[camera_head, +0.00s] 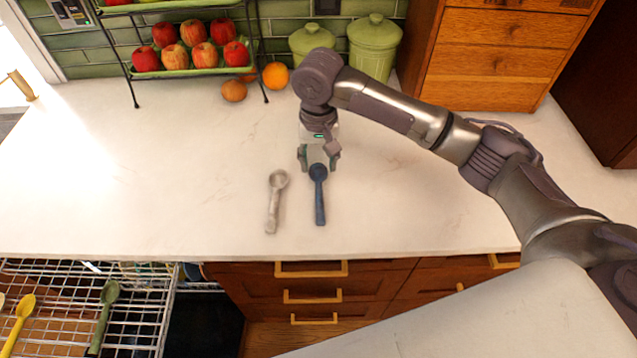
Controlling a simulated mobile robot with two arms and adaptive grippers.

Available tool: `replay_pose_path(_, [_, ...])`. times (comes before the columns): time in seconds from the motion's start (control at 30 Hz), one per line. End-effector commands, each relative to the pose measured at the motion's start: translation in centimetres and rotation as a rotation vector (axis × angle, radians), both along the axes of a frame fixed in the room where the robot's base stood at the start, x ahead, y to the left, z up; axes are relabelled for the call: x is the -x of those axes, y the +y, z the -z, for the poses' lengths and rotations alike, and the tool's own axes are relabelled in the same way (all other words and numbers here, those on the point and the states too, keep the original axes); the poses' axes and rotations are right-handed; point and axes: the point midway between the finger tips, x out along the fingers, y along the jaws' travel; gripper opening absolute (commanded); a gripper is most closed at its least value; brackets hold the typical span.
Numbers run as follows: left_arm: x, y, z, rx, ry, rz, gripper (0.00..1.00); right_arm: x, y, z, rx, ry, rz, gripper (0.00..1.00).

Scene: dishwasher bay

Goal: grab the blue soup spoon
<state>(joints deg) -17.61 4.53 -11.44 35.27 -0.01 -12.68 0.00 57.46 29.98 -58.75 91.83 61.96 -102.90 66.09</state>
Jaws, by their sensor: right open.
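The blue soup spoon (319,198) lies on the white counter with its bowl toward the back and its handle toward the front edge. My right gripper (319,166) points down at the bowl end of the blue spoon, its fingers apart on either side of the bowl. I cannot tell whether the fingers touch the spoon or how high they are above the counter. A grey-white spoon (273,203) lies just left of the blue one, with a small gap between them. My left gripper is not in view.
A fruit rack (190,72) with apples, an orange (276,75) and green canisters (374,45) stand at the back. A wooden drawer chest (490,60) is at back right. The dishwasher rack (140,310) at lower left holds green and yellow spoons. The counter's left (110,175) is clear.

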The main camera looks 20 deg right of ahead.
Motion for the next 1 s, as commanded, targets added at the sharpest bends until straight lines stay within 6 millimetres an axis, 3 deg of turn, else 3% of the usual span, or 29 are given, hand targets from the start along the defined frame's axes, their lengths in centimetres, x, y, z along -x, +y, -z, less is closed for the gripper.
replay_pose_path(0.2, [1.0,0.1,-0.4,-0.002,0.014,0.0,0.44,0.0,0.0,2.5,0.001,0.0,0.001,0.49])
replay_pose_path(0.47, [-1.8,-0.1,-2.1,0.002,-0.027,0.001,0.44,0.4,-0.2,5.1,0.003,0.003,0.001,0.49])
replay_pose_path(0.6, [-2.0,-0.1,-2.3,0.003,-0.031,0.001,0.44,0.4,-0.1,7.1,0.002,0.001,0.0,0.49])
replay_pose_path(0.9, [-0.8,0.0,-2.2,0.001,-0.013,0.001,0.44,0.4,-0.1,7.9,0.001,-0.002,-0.001,0.49])
replay_pose_path(1.0, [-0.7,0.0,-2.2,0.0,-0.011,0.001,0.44,0.4,-0.1,7.9,0.001,-0.002,-0.001,0.36])
